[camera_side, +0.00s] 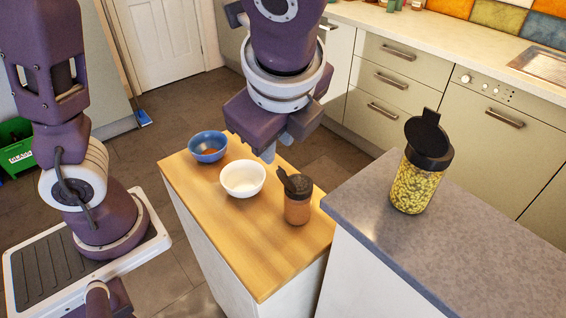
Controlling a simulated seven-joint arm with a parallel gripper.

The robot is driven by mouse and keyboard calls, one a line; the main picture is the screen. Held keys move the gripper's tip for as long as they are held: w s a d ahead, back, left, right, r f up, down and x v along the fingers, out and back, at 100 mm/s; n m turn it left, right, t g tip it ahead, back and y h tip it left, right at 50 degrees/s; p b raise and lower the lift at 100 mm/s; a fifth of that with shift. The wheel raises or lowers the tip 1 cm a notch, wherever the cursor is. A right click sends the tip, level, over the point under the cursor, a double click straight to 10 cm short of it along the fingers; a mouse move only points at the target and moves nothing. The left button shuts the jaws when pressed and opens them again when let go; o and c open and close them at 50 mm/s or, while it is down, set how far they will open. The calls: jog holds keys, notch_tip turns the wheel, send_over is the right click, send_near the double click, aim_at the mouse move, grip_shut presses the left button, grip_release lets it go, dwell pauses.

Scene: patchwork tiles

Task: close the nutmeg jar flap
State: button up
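The jar of brown powder, which looks like the nutmeg jar (297,208), stands upright near the right edge of the wooden worktop. Its dark flap (289,182) is raised and tilts up to the left, clear of the dark lid. My gripper (278,146) hangs above and slightly left of this jar, pointing down. Its two fingertips show apart with nothing between them, and it touches neither jar nor flap.
A white bowl (243,179) and a blue bowl (208,147) with brown contents stand left of the jar. A jar of yellow-green pieces (414,187), its black flap (427,132) raised, stands on the grey counter (460,245). The wooden worktop's front (262,262) is clear.

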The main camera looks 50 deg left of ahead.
aim_at(282, 169)
jog(key=shift+m, duration=0.5)
jog(key=x, duration=0.2)
jog(key=d+x, duration=0.1)
jog(key=x, duration=0.4)
jog(key=shift+w+d+f, duration=0.15)
jog(key=shift+w+f, duration=0.1)
grip_shut()
dwell(0.6)
